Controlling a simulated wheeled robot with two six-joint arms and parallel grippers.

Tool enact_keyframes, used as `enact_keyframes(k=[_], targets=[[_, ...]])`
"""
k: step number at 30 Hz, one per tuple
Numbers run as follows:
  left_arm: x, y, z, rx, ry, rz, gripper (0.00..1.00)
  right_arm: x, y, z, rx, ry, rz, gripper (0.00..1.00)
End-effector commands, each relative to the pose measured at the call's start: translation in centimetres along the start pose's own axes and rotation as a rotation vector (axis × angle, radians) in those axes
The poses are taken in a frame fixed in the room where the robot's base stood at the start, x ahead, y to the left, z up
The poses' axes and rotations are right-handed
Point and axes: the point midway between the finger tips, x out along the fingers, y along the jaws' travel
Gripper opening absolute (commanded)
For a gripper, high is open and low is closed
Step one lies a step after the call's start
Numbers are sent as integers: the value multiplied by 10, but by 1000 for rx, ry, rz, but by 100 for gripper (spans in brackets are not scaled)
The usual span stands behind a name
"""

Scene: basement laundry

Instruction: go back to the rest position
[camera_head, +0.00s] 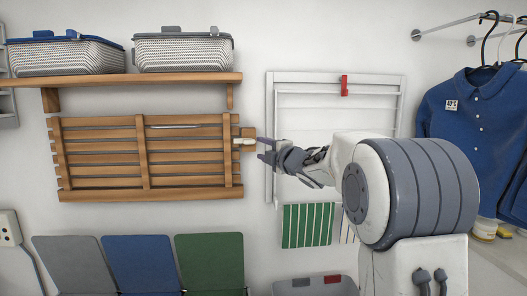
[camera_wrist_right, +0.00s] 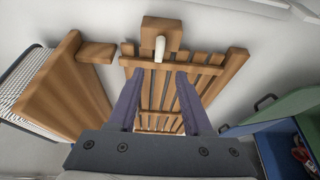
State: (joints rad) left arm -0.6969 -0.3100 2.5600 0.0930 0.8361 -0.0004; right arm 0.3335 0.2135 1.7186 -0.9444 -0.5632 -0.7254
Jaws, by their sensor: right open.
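My right gripper (camera_head: 266,150) is in front of the wall, at the right end of a slatted wooden rack (camera_head: 100,196). Its two fingers are apart, with nothing seen between them. In the right wrist view the open fingers (camera_wrist_right: 158,80) point at a wooden block with a pale peg (camera_wrist_right: 159,48) on the rack's end. The block (camera_head: 247,132) also shows just left of the fingertips in the head view. I cannot tell whether the fingers touch the peg. My left gripper is in neither view.
A wooden shelf (camera_head: 150,80) with two lidded baskets is above the rack. Grey, blue (camera_head: 140,265) and green lids stand below. A white wall frame (camera_head: 335,79) with a red clip is behind my right arm. A blue shirt (camera_head: 470,115) hangs at right.

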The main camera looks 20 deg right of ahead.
Motion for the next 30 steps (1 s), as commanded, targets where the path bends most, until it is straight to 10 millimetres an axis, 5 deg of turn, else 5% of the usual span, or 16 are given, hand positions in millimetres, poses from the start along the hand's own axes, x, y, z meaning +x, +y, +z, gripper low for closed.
enact_keyframes(k=[9, 11, 16, 23, 30], targets=[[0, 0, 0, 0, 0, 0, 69, 0, -4, -10, 37, -5, -16, 50], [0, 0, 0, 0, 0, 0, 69, -1, -13, -27, 102, -15, -50, 50], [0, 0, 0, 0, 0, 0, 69, -28, -73, -109, 425, -88, -272, 50], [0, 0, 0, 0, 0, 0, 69, -129, -175, -211, 769, -252, -683, 50], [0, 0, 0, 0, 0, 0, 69, -277, -256, -278, 920, -478, -1109, 50]])
